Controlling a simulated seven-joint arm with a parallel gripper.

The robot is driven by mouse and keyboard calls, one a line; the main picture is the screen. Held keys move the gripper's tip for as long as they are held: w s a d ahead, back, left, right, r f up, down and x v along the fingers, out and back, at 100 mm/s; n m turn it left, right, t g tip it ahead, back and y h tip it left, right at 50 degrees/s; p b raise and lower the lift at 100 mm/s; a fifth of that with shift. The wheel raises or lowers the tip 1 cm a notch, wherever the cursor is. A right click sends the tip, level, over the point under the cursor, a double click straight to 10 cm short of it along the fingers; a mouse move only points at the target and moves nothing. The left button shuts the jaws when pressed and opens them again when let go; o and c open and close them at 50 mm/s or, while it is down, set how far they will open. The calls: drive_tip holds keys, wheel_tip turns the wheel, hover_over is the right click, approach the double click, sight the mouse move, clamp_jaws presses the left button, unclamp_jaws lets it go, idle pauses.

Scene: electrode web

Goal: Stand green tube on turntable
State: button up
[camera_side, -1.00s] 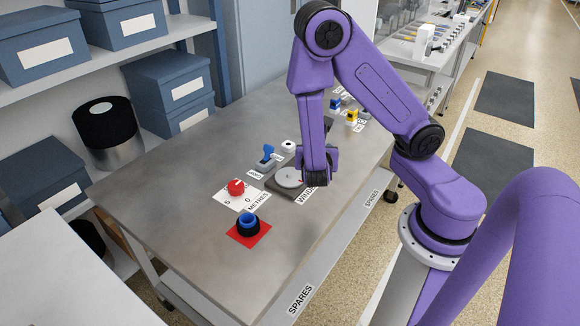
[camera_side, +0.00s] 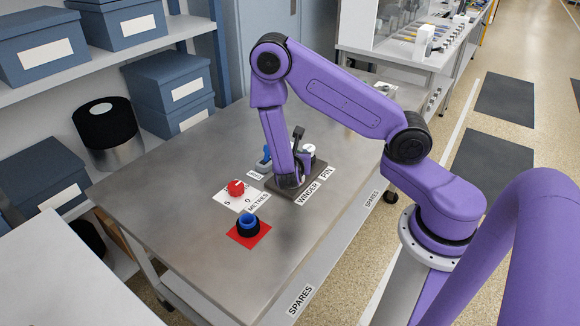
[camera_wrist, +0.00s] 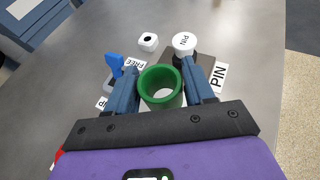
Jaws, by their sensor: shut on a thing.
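My gripper (camera_wrist: 161,82) is shut on the green tube (camera_wrist: 160,72), with one blue-grey finger on each side of it. In the wrist view I look down into the tube's open, round top. In the side view my gripper (camera_side: 289,178) is low over the turntable's dark base (camera_side: 314,186), labelled WINDER. The grey turntable disc is mostly hidden behind the gripper and tube. I cannot tell whether the tube's lower end touches the disc. The tube is not clearly visible in the side view.
A white cap marked PIN (camera_wrist: 184,43) and a blue lever (camera_wrist: 114,64) are close by. A small white block with a hole (camera_wrist: 148,42) stands behind. A red knob (camera_side: 236,187) and a blue-and-black ring (camera_side: 248,224) on a red square are nearer the table's front.

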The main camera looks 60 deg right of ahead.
drive_tip(key=shift+w+d+f, duration=0.2)
drive_tip(key=shift+w+f, duration=0.5)
drive_tip(key=shift+f, duration=0.2)
drive_tip(key=shift+w+f, duration=0.15)
drive_tip(key=shift+f, duration=1.55)
drive_tip(key=shift+f, duration=0.1)
drive_tip(key=o, duration=1)
